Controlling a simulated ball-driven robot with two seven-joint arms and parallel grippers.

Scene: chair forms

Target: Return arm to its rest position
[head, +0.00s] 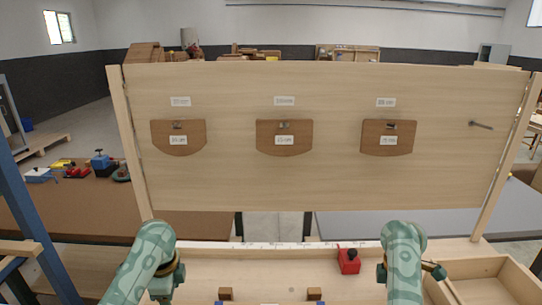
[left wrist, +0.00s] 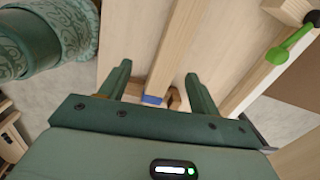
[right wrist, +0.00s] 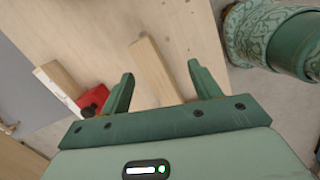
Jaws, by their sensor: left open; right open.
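My left gripper (left wrist: 158,84) is open, with nothing between its fingers in the left wrist view. My right gripper (right wrist: 161,76) is open and empty in the right wrist view, above the bench with a wooden strip (right wrist: 158,72) beyond its fingers. In the head view both forearms reach in low over the bench, and their fingertips cannot be made out. Three brown chair forms, left (head: 178,147), middle (head: 284,147) and right (head: 388,147), hang on the upright board (head: 330,185), well apart from both grippers.
A bare peg (head: 481,126) sticks out at the board's right. A red block with a black knob (head: 348,261) stands on the bench between the arms, nearer the right one. An open wooden tray (head: 502,265) is at the right. Small wooden blocks lie at the front edge.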

